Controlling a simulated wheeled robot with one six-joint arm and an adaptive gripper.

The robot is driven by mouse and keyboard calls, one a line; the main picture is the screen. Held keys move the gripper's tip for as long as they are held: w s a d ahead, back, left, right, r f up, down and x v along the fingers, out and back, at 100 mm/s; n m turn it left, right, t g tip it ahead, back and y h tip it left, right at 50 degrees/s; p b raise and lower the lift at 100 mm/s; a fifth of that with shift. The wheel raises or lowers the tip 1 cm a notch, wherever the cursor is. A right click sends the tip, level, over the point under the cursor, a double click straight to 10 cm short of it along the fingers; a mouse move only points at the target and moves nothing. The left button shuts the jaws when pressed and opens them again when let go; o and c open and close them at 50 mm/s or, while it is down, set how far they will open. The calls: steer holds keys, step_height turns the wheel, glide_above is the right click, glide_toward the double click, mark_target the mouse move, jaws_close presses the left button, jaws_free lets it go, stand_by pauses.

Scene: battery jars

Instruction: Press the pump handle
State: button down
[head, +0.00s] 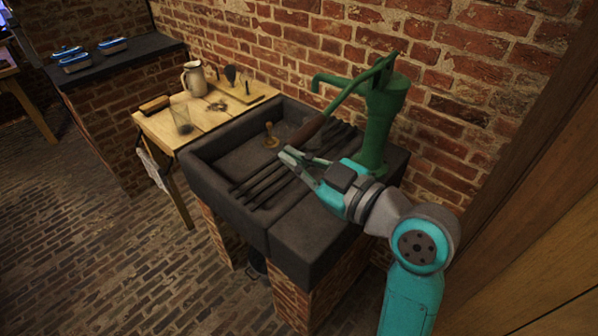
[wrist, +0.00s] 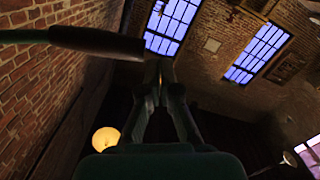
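The green hand pump (head: 385,115) stands at the right of the stone sink. Its handle (head: 350,92) slopes down to the left from the pump top and ends in a brown grip (head: 307,130). My gripper (head: 288,156) is just below the grip's end, over the sink's dark bars. In the wrist view the handle's grip (wrist: 95,40) crosses the upper left, and its end is close to my fingertips (wrist: 160,68). The fingers come together at the tips with nothing seen between them. I cannot tell whether they touch the grip.
The dark stone sink (head: 222,195) has bars (head: 270,187) across it and a wooden-handled plunger (head: 270,132) inside. A wooden table (head: 200,110) to the left holds a jug (head: 194,79), a glass jar (head: 182,120) and a brush (head: 154,104). A brick wall (head: 300,35) stands behind.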

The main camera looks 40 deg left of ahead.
steer(key=s+d+r, duration=0.1)
steer(key=d, duration=0.9)
steer(key=shift+s, duration=0.25)
steer(key=shift+a, duration=0.1)
steer(key=w+d+f+m+t+h, duration=0.1)
steer(key=d+f+m+t+h, duration=0.2)
steer(key=d+f+m+t, duration=0.55)
steer(key=w+d+f+m+t+h, duration=0.1)
steer(key=d+f+m+t+h, duration=0.3)
steer(key=f, duration=0.9)
steer(key=s+d+f+m+h, duration=0.65)
steer(key=s+d+f, duration=0.25)
steer(key=d, duration=0.4)
steer(key=s+d+m+h, duration=0.1)
steer(key=s+d, duration=0.3)
steer(key=s, duration=0.6)
steer(key=s+d+r+m+h, duration=0.1)
steer(key=s+d+h, duration=0.2)
steer(key=s, duration=0.7)
steer(key=shift+s+d+r+m, duration=0.2)
steer(key=shift+s+d+m, duration=0.1)
steer(key=shift+d, duration=0.4)
